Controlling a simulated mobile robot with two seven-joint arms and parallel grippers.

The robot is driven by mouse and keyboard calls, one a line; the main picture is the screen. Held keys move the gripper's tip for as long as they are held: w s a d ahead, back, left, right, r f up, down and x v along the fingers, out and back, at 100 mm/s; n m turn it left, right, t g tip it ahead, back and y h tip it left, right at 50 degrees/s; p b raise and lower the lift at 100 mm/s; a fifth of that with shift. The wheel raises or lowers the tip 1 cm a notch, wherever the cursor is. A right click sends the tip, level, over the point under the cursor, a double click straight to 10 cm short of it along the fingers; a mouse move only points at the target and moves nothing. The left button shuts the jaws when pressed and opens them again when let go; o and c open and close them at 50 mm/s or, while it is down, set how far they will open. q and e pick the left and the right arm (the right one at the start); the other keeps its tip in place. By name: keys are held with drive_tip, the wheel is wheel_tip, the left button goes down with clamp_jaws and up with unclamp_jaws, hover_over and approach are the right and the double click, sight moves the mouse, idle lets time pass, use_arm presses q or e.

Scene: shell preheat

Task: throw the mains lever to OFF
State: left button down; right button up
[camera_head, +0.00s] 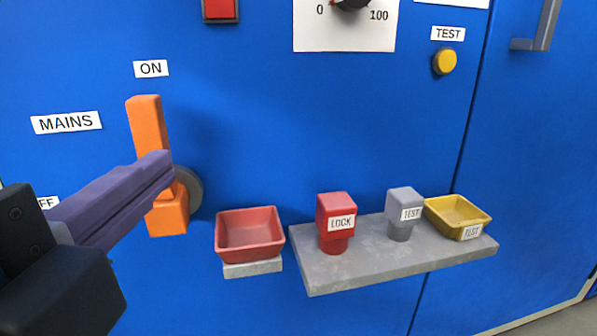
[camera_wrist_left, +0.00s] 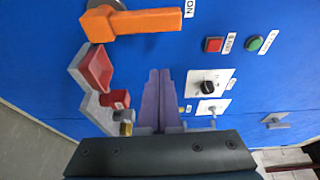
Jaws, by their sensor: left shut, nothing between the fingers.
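The orange mains lever (camera_head: 147,118) is on the blue cabinet front, its handle upright and pointing to the ON label (camera_head: 151,69). It also shows in the left wrist view (camera_wrist_left: 145,22), at the top. The MAINS label (camera_head: 66,122) is left of it, and the OFF label (camera_head: 49,202) is partly hidden behind my gripper. My left gripper (camera_head: 162,166) has its purple fingers shut and empty. Its tips cross in front of the lever's lower part in the head view; in the wrist view they show apart from it. My right gripper is not in view.
A red tray (camera_head: 249,235) sits on a small ledge right of the lever. A yellow TEST button (camera_head: 444,61) and a dial panel (camera_head: 345,35) are higher up.

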sight(169, 148)
use_arm(q)
drive_tip(key=shift+d+f+b, duration=0.3)
drive_tip(key=shift+d+f, duration=0.05)
drive_tip(key=shift+f, duration=0.25)
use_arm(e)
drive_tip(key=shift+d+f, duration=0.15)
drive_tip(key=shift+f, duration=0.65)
use_arm(q)
drive_tip(key=shift+a, duration=0.1)
drive_tip(key=shift+w, duration=0.1)
drive_tip(key=w+a+b, duration=0.1)
drive_tip(key=w+a, duration=0.2)
drive_tip(key=w, duration=0.5)
drive_tip(key=shift+w+a+b, duration=0.15)
drive_tip(key=shift+w+b, duration=0.1)
drive_tip(key=shift+b, duration=0.05)
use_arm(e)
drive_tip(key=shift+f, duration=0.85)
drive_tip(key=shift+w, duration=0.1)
